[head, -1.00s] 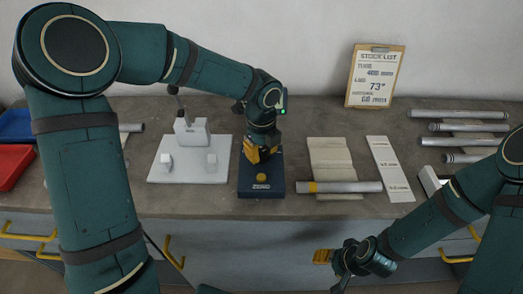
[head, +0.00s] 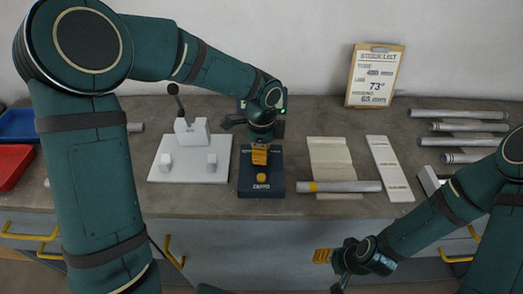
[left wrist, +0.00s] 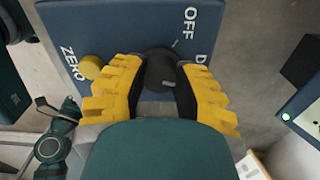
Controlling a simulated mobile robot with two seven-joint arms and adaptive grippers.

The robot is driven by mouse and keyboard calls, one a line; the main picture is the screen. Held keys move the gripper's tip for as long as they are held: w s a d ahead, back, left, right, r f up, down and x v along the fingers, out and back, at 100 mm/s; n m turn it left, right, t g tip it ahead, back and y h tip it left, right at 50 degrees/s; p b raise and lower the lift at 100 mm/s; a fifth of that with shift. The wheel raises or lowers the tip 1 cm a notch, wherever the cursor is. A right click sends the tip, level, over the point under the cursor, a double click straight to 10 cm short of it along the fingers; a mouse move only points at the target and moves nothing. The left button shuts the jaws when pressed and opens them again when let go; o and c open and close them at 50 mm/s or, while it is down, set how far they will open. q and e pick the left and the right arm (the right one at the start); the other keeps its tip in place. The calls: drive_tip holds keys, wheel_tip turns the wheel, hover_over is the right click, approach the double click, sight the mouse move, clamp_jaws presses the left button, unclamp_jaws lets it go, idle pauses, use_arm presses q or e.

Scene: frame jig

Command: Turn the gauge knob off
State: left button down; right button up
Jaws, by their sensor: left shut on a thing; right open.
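The gauge is a dark blue box (head: 262,187) on the bench, marked ZERO, with a round yellow button (head: 261,177) at its near end. My left gripper (head: 260,155) points down over it. In the left wrist view, its yellow fingers are shut on the black gauge knob (left wrist: 159,66), one on each side. The knob carries a small light mark. The word OFF (left wrist: 189,21) is printed beyond it, and a second label is partly covered by a finger. In the head view the gripper hides the knob. My right gripper (head: 328,256) is open in front of the bench, apart from the gauge.
A white jig (head: 170,172) with a lever stands left of the gauge. A tube (head: 345,187) with a yellow band lies across a pale mat to the right. Several tubes and a stock list clipboard (head: 375,75) are further right. Red and blue trays sit at the far left.

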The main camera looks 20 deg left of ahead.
use_arm(q)
drive_tip(key=n, duration=0.3)
drive_tip(key=shift+n, duration=0.3)
drive_tip(key=n, duration=0.4)
drive_tip(key=shift+n+b, duration=0.3)
drive_tip(key=n, duration=0.3)
drive_tip(key=shift+n, duration=1.9)
drive_tip(key=shift+s, duration=0.1)
drive_tip(key=c, duration=0.6)
unclamp_jaws()
